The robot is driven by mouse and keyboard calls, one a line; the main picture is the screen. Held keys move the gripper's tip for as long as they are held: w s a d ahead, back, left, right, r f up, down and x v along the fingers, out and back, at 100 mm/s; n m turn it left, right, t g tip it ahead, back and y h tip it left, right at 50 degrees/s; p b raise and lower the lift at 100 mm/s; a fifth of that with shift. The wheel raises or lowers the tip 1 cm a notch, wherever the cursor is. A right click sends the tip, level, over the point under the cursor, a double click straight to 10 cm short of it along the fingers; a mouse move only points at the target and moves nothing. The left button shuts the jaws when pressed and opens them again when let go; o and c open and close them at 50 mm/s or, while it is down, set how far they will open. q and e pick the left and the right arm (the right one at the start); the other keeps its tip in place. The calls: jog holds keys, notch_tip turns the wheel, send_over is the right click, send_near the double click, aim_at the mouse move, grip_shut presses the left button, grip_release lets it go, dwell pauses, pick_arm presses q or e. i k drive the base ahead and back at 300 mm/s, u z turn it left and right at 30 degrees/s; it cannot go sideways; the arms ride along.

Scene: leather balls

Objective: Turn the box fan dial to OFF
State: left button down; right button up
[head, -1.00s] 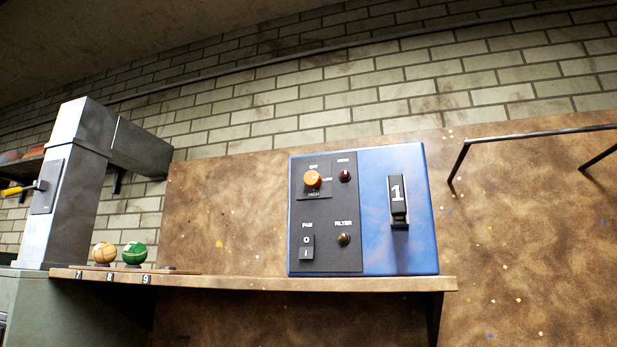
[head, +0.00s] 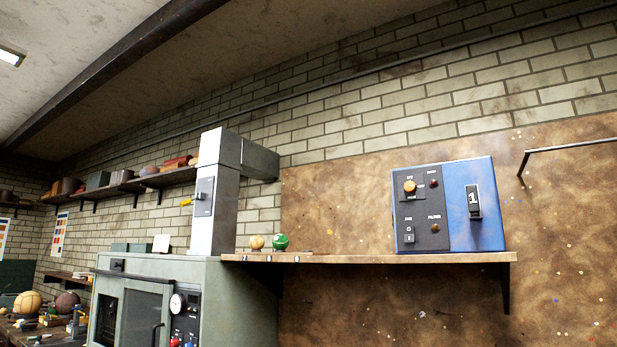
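The blue box (head: 472,235) with a black control panel (head: 424,238) stands on a wooden shelf at the right of the head view. Its orange dial (head: 410,187) is at the panel's upper left, with small labels around it; "OFF" is above it. I cannot tell which label the dial points at. A black rocker switch (head: 408,236) marked O and I sits lower on the panel under the label "FAN". Neither of my grippers is in view.
The shelf (head: 370,258) also holds a tan ball (head: 257,242) and a green ball (head: 281,241) at its left end. A grey-green cabinet (head: 240,300) with a gauge stands left. A black rail (head: 570,146) is at right.

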aim_at(410, 186)
jog(key=u, duration=0.95)
jog(key=i, duration=0.45)
jog(key=z, duration=0.55)
jog(key=i, duration=1.3)
jog(key=z, duration=0.95)
